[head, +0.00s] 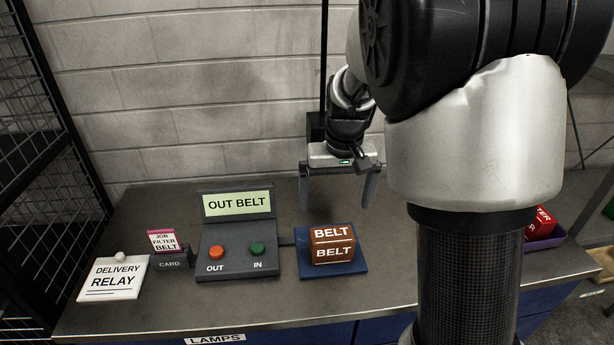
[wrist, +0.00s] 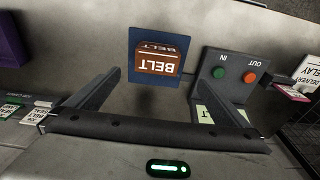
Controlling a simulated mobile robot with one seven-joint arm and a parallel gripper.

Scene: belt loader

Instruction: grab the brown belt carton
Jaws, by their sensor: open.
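The brown belt carton (head: 333,246) is a small box with white "BELT" lettering. It sits on a blue pad (head: 308,270) on the counter, just right of the control panel. My gripper (head: 336,200) is open and empty, above and behind the carton, with its fingers pointing down. In the wrist view the carton (wrist: 158,58) appears upside down on its blue pad (wrist: 142,37), beyond and between the two spread fingers (wrist: 168,85). Nothing is between the fingers, and they do not touch the carton.
A control panel (head: 238,262) with an "OUT BELT" screen, an orange and a green button stands left of the pad. A card holder (head: 170,258) and a "DELIVERY RELAY" sign (head: 113,278) are farther left. A purple bin (head: 545,238) with a red box (head: 539,221) is at right.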

